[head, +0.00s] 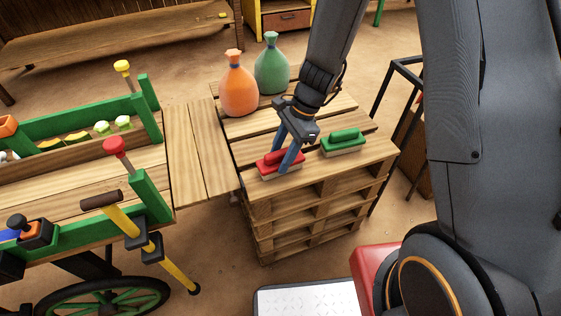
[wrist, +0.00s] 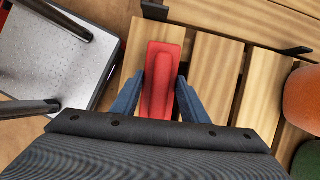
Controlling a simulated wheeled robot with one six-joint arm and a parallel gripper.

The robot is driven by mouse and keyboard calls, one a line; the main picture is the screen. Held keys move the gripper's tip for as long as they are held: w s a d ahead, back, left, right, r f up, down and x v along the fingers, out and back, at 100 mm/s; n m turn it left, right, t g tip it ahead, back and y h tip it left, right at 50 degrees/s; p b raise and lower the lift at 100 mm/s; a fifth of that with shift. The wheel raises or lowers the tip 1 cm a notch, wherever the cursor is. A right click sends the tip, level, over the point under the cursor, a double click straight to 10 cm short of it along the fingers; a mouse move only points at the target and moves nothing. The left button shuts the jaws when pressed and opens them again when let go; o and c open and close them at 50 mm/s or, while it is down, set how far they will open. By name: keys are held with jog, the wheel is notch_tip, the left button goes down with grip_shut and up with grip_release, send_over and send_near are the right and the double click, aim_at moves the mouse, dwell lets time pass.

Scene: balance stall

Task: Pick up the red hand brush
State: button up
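The red hand brush (head: 266,166) lies on the top of a wooden pallet stack (head: 330,187), near its front left edge. In the wrist view the brush (wrist: 163,65) is in the middle, its red handle running lengthwise between my fingers. My gripper (head: 281,158) is down over the brush with its two blue fingers apart. In the wrist view my gripper (wrist: 160,88) has one finger on each side of the handle, with what look like narrow gaps. The lower parts of the brush are partly hidden by my fingers and palm.
A green hand brush (head: 343,141) lies just right of the red one. An orange sack (head: 238,88) and a green sack (head: 271,66) stand at the back of the pallets. A green-sided cart (head: 149,195) is at the left, and a black metal frame (head: 386,92) at the right.

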aim_at(281, 151)
jog(key=c, duration=0.5)
jog(key=shift+o, duration=0.2)
notch_tip(281, 151, up, 10)
jog(key=shift+r+p, duration=0.1)
jog(key=shift+p, duration=0.7)
